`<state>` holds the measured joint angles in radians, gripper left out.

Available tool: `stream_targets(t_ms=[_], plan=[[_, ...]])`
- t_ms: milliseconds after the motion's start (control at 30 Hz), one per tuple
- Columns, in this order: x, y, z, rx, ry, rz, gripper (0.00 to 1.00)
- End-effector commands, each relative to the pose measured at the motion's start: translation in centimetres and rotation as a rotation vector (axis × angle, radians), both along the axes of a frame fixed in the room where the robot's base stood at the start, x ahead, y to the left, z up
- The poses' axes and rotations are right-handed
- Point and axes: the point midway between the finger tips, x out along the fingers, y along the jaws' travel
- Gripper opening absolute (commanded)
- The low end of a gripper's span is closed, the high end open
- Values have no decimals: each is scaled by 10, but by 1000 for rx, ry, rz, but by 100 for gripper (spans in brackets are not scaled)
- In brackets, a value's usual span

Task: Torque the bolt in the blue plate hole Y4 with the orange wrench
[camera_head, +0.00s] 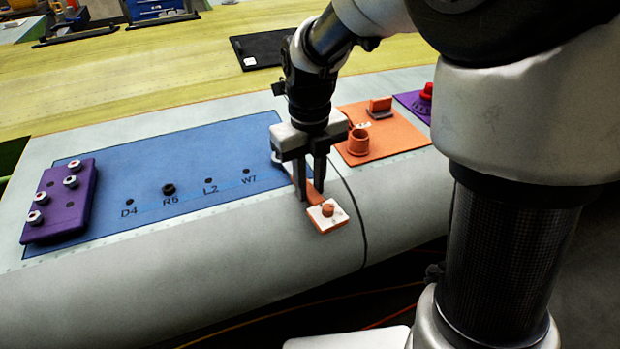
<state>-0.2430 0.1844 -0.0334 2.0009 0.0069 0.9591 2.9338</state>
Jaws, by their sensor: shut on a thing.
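The blue plate (150,160) lies on the grey wing skin. Its row of holes carries the labels D4, R6, L2 and W7, as far as I can read them; I see no label Y4. A dark bolt (168,189) stands up in the hole above R6; the other labelled holes look empty. My gripper (313,193) points down at the plate's right end, with its fingers shut on the orange wrench (316,198). Part of the wrench is hidden by the fingers. A pale square piece with an orange knob (327,211) is at its near end.
A purple block (60,205) with several silver bolts sits on the plate's left end. Right of my gripper is an orange plate (392,139) with an orange cup (358,142) and a small block. A purple plate with a red knob (426,91) lies beyond.

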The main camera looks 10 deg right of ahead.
Motion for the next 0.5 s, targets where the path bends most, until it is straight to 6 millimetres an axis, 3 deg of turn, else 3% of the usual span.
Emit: stream_targets(t_ms=[500], plan=[[-5, 18, 3, 7, 8, -117, 0]])
